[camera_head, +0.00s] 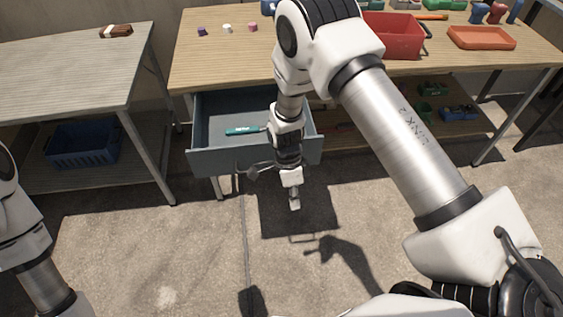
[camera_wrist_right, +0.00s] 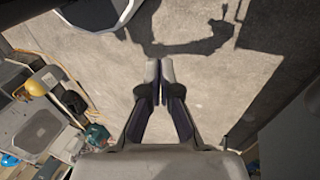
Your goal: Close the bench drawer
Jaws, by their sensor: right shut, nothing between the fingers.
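The bench drawer (camera_head: 228,161) is grey-blue and stands pulled out from under the wooden workbench (camera_head: 222,66). A teal tool (camera_head: 243,131) lies inside it. My right gripper (camera_head: 294,204) is shut and empty, pointing down in front of the drawer near its right side. In the head view my right arm covers part of the drawer's front and inside, so I cannot tell whether it touches the drawer. In the right wrist view the closed fingers (camera_wrist_right: 153,75) are over bare concrete. My left arm shows at the left edge, but its gripper is out of view.
A red bin (camera_head: 394,36), an orange tray (camera_head: 482,38) and small coloured pieces stand on the workbench. A second table (camera_head: 75,72) stands at left, with a blue crate (camera_head: 83,144) on its lower shelf. The concrete floor before the drawer is clear.

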